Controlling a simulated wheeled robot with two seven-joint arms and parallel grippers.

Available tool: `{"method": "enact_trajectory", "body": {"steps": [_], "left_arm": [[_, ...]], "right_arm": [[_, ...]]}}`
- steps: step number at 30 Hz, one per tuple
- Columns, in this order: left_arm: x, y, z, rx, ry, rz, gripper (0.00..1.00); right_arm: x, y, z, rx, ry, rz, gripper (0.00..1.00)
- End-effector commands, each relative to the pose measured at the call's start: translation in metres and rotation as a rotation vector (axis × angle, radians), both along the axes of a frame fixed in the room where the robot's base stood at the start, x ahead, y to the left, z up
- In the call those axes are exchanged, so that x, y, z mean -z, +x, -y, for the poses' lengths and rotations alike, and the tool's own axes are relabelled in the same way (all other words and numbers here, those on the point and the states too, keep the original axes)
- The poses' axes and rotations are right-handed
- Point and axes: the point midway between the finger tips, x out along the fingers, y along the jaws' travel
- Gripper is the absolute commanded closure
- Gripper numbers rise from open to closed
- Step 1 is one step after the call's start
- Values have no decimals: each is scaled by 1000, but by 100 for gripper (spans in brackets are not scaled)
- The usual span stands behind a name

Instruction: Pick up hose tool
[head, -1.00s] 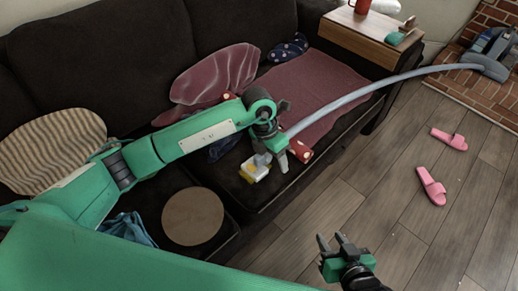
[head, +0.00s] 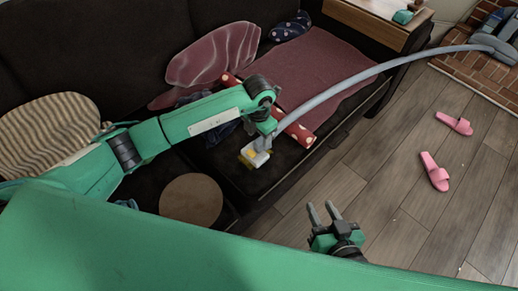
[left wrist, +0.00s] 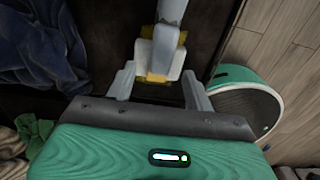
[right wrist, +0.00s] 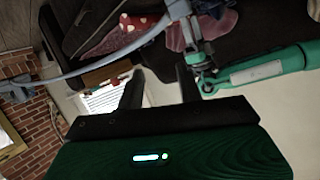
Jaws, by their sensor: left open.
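The hose tool (head: 252,157), a white and yellow head on a long grey hose, rests on the dark sofa seat in the head view. My left gripper (head: 262,142) is at the tool, partly covering it. In the left wrist view the tool (left wrist: 160,58) lies between and just beyond my open left fingers (left wrist: 158,85), with a visible gap on each side. Contact with it cannot be told. My right gripper (head: 325,212) is open and empty above the floor; its spread fingers also show in the right wrist view (right wrist: 160,88).
The grey hose (head: 370,75) arches from the tool to a vacuum (head: 497,35) on the brick hearth. A polka-dot red item (head: 300,134) and a pink blanket (head: 318,75) lie on the sofa nearby. A round brown disc (head: 190,200) is to the left. Pink slippers (head: 435,172) lie on the floor.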

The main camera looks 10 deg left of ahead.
Motion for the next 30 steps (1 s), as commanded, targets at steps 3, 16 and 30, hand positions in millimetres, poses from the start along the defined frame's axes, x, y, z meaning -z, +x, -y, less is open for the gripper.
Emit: {"method": "enact_trajectory", "body": {"steps": [3,16,30], "left_arm": [[21,1,1,-2,1,-3,47],[40,1,1,0,0,0,47],[39,2,1,0,-1,-1,100]], "right_arm": [[1,-1,-6,-2,33,45,64],[-15,8,-6,15,64,136,64],[-15,8,-6,16,64,135,64]]}}
